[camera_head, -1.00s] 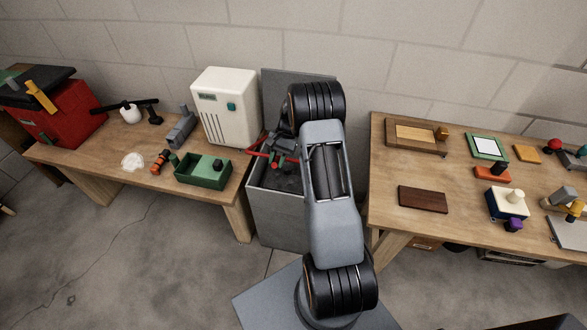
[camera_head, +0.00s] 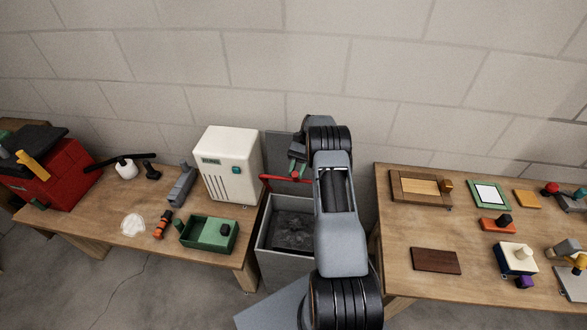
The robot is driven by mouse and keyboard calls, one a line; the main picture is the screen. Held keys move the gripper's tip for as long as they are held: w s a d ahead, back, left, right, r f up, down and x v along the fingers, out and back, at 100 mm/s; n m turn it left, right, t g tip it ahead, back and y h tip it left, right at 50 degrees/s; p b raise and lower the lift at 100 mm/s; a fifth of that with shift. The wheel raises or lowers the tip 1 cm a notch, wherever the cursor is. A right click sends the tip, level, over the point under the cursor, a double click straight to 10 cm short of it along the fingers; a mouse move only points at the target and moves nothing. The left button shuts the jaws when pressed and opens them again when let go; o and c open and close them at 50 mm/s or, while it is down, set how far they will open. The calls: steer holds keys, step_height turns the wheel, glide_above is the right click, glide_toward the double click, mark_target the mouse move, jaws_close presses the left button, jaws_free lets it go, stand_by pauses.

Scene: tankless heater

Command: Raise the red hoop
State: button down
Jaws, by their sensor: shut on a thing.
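The red hoop (camera_head: 280,178) shows as a thin red bar with a bent left end, above the open top of a grey bin (camera_head: 285,275). My gripper (camera_head: 297,170) is at the hoop's right part, shut on it. I cannot see whether the hoop joins the bin.
A white heater box (camera_head: 228,165) stands close left of the hoop on the left wooden table, with a green tray (camera_head: 209,235) in front. A grey panel (camera_head: 278,147) rises behind the bin. The right table (camera_head: 385,240) stands right of my arm.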

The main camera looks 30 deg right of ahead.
steer(key=shift+w, duration=0.1)
stand_by(0.3)
steer(key=c, duration=0.9)
jaws_free()
steer(key=shift+d, duration=0.1)
